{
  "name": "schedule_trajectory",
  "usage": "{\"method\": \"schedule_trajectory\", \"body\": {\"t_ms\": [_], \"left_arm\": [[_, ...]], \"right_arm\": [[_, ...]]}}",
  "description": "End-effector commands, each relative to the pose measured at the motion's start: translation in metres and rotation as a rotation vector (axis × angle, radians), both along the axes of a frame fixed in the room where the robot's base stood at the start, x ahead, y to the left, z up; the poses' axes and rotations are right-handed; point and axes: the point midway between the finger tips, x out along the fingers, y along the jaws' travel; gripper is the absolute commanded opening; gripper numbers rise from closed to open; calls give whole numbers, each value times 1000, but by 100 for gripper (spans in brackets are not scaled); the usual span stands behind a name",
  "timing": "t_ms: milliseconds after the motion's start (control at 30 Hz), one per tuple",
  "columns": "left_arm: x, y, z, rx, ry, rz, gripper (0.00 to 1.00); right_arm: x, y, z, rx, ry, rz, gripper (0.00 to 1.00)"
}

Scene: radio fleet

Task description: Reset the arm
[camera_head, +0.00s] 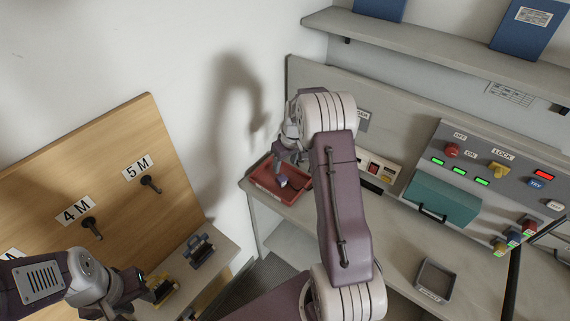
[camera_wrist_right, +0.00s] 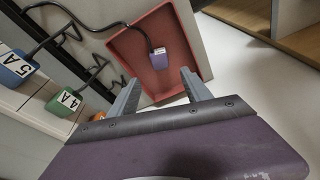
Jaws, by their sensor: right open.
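My right arm reaches up across the bench to the red tray (camera_head: 268,190) in the back left corner. My right gripper (camera_head: 292,172) is over the tray, its fingers partly hidden by the wrist. In the right wrist view the gripper (camera_wrist_right: 158,86) is open with nothing between its fingers. Beyond the fingertips a purple cable plug (camera_wrist_right: 161,60) lies in the red tray (camera_wrist_right: 135,50), apart from them. My left gripper (camera_head: 135,288) is at the lower left, near a yellow-handled item (camera_head: 162,288); its fingers are not clear.
A wooden board (camera_head: 120,165) with labelled black pegs stands at the left. A control panel (camera_head: 505,165) with a teal box (camera_head: 442,200) and a small grey tray (camera_head: 435,281) are at the right. Blue (camera_wrist_right: 14,68) and green (camera_wrist_right: 66,101) plugs hang in the wrist view.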

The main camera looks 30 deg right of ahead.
Motion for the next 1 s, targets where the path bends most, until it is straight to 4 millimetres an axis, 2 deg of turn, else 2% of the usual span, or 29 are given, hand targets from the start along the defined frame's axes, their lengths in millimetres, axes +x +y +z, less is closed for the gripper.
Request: {"method": "schedule_trajectory", "body": {"t_ms": [433,467,567,633,733,800,867,900,1000], "left_arm": [[0,0,0,0,0,0,36],[0,0,0,0,0,0,36],[0,0,0,0,0,0,36],[0,0,0,0,0,0,36],[0,0,0,0,0,0,36],[0,0,0,0,0,0,36],[0,0,0,0,0,0,36],[0,0,0,0,0,0,36],[0,0,0,0,0,0,36]], "right_arm": [[2,5,0,0,-1,10,57],[4,9,4,-3,-7,20,57],[19,28,34,-22,-64,68,57],[14,60,60,-30,-88,133,57],[-22,108,83,-36,-82,213,57],[-58,134,89,-32,-65,227,57],[-94,151,87,-25,-41,217,57],[-120,159,83,-20,-19,201,57],[-181,166,66,-9,44,117,57]]}}
